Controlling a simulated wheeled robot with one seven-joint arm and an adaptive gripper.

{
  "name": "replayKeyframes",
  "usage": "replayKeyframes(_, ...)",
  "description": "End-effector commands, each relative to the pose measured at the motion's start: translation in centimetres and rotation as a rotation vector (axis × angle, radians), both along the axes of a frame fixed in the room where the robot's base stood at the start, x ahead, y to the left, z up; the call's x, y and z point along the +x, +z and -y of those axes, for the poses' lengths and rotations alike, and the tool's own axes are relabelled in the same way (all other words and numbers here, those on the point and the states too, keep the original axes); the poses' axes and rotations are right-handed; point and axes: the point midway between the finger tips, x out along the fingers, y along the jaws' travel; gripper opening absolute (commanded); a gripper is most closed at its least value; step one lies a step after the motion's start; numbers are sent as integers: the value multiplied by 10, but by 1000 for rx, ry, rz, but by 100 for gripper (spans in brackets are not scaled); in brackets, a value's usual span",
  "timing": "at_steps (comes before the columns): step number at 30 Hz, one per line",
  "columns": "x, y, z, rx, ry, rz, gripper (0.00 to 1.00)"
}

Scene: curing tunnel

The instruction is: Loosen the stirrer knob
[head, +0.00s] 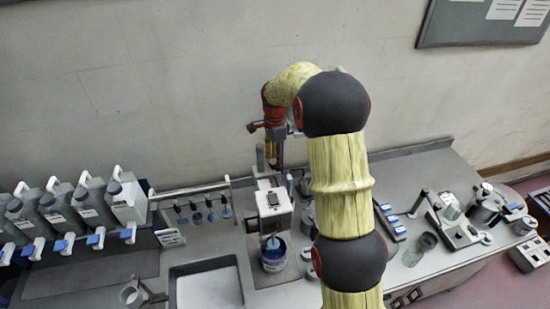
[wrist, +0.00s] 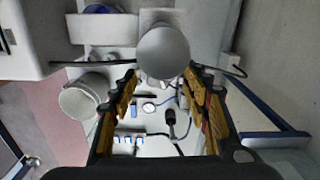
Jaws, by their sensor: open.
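The stirrer (head: 270,208) is a white upright unit with a dark panel on top, standing on the bench above a blue-banded pot (head: 273,256). My gripper (head: 274,162) is above and just behind it, pointing down. In the wrist view my gripper (wrist: 161,77) is open, its two yellow-brown fingers spread wide. A smooth round light-grey shape (wrist: 163,50) shows between and just beyond the fingertips; it may be the stirrer knob, but I cannot be sure. I cannot tell whether the fingers touch it. No knob is clearly visible in the head view.
White jugs (head: 128,198) stand at the left, beside a rack with hanging blue-tipped tools (head: 196,210). A sink (head: 206,288) lies at front left. My arm hides part of the bench. Glassware and metal apparatus (head: 458,228) stand at the right. The wall is close behind.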

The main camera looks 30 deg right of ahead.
Motion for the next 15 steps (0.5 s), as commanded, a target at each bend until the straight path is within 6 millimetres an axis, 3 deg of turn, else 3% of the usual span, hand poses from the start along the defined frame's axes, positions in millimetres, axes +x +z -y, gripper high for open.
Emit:
replayKeyframes(6,0,-1,0,0,0,0,47)
replayKeyframes(15,0,-1,0,0,0,0,30)
